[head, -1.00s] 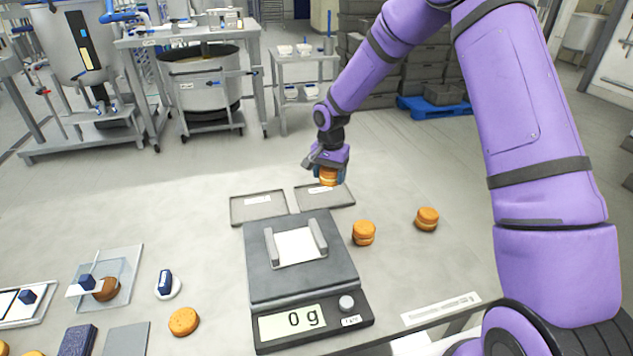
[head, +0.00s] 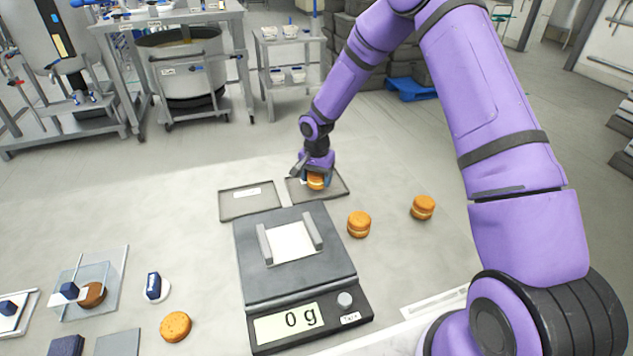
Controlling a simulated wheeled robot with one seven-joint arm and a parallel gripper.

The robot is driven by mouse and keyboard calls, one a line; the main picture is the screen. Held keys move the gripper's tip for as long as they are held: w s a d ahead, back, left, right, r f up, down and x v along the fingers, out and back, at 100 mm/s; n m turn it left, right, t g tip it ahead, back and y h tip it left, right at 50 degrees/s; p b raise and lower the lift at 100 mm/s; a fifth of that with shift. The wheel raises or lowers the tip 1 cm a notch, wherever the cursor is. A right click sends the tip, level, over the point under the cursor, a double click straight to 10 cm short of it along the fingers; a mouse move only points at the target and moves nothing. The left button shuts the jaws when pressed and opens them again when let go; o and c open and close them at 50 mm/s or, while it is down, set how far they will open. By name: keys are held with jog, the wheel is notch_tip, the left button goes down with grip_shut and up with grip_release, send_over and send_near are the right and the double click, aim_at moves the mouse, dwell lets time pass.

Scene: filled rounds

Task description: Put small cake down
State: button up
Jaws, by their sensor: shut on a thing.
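My gripper (head: 314,176) is shut on a small cake (head: 316,182), a round orange-brown sandwich with a pale filling. It holds the cake over the right one of two shallow grey trays (head: 338,185), behind the scale. I cannot tell whether the cake touches the tray floor. The left tray (head: 235,209) holds only a white label. The scale (head: 300,284) reads 0 g, and its white plate between two grey bars is empty.
Two filled cakes stand right of the scale, one near it (head: 359,224) and one farther right (head: 423,207). Another round (head: 175,327) lies front left. A clear board (head: 112,268) with a brown round and a blue-handled tool (head: 153,286) are at left.

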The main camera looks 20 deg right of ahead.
jog(key=shift+f, duration=0.85)
jog(key=shift+f, duration=0.2)
jog(key=o, duration=0.4)
jog(key=shift+r, duration=0.1)
notch_tip(320, 180, up, 12)
jog(key=shift+r, duration=0.2)
